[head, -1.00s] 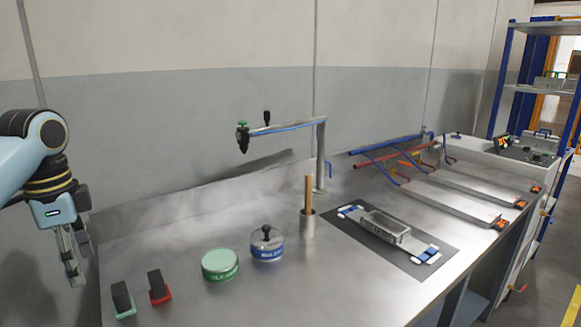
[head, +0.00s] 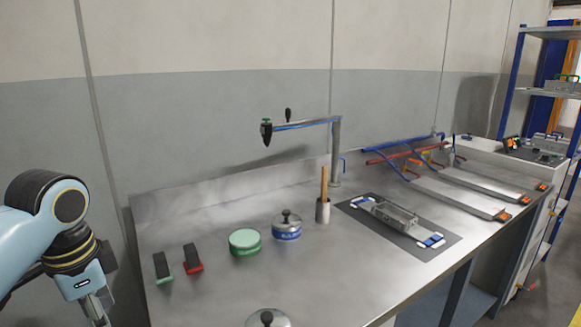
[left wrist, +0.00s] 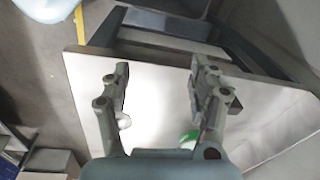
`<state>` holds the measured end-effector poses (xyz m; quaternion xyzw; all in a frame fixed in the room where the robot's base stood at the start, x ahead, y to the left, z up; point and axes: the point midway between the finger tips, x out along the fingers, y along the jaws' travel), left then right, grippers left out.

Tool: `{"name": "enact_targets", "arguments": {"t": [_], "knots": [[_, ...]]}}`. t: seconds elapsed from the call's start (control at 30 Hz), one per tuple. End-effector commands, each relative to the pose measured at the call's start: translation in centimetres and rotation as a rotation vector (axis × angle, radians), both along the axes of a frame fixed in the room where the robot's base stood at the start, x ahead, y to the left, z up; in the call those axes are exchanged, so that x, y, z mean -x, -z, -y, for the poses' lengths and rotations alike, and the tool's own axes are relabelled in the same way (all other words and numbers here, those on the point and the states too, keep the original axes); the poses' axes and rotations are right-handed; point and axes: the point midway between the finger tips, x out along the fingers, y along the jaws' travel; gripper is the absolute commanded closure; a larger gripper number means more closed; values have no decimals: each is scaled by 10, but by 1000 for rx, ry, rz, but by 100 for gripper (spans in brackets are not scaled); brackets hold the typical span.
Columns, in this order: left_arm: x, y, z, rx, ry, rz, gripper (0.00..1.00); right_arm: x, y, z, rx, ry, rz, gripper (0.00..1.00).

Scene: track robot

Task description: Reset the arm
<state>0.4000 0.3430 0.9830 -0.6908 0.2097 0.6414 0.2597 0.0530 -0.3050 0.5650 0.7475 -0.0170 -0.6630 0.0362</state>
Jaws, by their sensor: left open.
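My left arm comes in from the left in the head view. Its gripper (head: 97,310) hangs down at the lower left, off the bench's left end, and is partly cut by the frame's bottom edge. In the left wrist view the gripper (left wrist: 160,85) shows two fingers spread wide with nothing held between them. The metal bench top (left wrist: 155,75) lies beyond the fingers, with a green object (left wrist: 189,137) partly hidden near the right finger. My right gripper is not in view.
On the bench (head: 330,270) stand two black blocks on green (head: 162,268) and red (head: 192,257) bases, a green tin (head: 244,241), a blue tin (head: 286,226), a holder (head: 323,210), a tap-like arm (head: 305,125) and a tray (head: 390,215). A knobbed lid (head: 267,319) shows at the bottom edge.

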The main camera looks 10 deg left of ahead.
Motion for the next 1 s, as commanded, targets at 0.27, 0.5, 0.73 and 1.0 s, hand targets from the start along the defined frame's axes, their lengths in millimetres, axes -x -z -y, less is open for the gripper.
{"name": "enact_targets", "arguments": {"t": [0.27,0.5,0.73,1.0], "knots": [[69,22,40,21,-196,93,39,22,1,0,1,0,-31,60],[121,16,61,54,-380,176,39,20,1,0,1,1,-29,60],[159,1,71,84,-537,239,39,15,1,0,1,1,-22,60],[158,50,68,84,-590,241,39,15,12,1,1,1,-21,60]]}}
